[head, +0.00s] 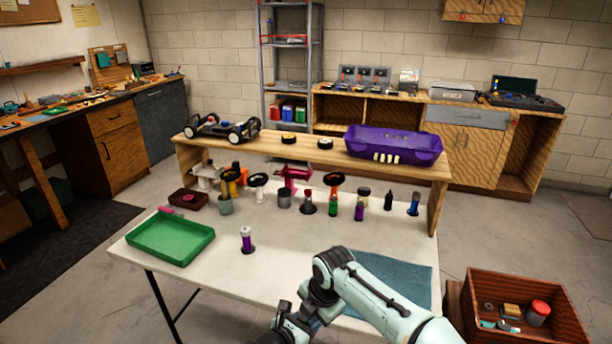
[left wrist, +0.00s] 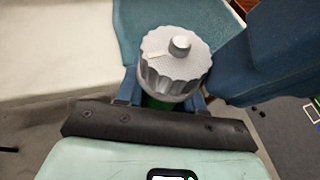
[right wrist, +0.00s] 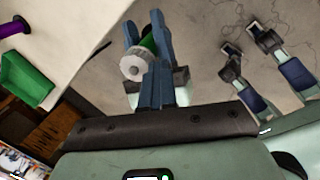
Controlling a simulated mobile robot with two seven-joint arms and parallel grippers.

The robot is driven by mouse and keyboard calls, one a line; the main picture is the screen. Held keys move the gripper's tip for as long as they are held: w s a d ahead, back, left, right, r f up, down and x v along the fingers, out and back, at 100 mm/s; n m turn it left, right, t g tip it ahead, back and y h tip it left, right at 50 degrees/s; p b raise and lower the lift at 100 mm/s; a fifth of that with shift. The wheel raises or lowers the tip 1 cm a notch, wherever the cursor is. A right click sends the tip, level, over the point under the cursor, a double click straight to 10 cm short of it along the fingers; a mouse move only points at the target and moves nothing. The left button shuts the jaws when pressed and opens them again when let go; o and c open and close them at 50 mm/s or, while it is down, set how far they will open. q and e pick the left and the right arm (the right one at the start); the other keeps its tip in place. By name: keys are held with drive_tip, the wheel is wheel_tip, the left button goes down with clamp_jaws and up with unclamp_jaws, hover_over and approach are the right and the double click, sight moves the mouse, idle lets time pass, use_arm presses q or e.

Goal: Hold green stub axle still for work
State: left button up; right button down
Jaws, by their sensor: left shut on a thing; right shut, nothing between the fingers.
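The green stub axle (left wrist: 152,102) is held between the blue fingers of my left gripper (left wrist: 168,103). Its grey ridged cap with a small round stud faces the left wrist camera, and most of its green body is hidden. The green part (right wrist: 150,40) and grey cap also show in the right wrist view. My right gripper (right wrist: 156,85) is shut and empty, with its fingertips very close to the cap. I cannot tell whether they touch. In the head view my right gripper (head: 312,322) is low at the table's front, and the axle cannot be made out.
A blue mat (head: 405,282) lies at the table's right front. A green tray (head: 170,238) and a purple-and-white part (head: 247,240) stand to the left. A wooden shelf (head: 290,150) bears a car chassis and purple body, with several parts beneath. A wooden crate (head: 482,285) stands right.

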use_arm(q)
drive_tip(key=shift+d, duration=0.1)
use_arm(e)
drive_tip(key=shift+a, duration=0.3)
drive_tip(key=shift+s, duration=0.15)
wheel_tip(320, 180, up, 6)
drive_tip(key=shift+s+d, duration=0.25)
drive_tip(key=shift+s, duration=0.05)
use_arm(q)
drive_tip(key=o, duration=1.2)
drive_tip(key=shift+c, duration=0.2)
drive_tip(key=shift+s+a+r, duration=0.1)
drive_tip(key=shift+a, duration=0.1)
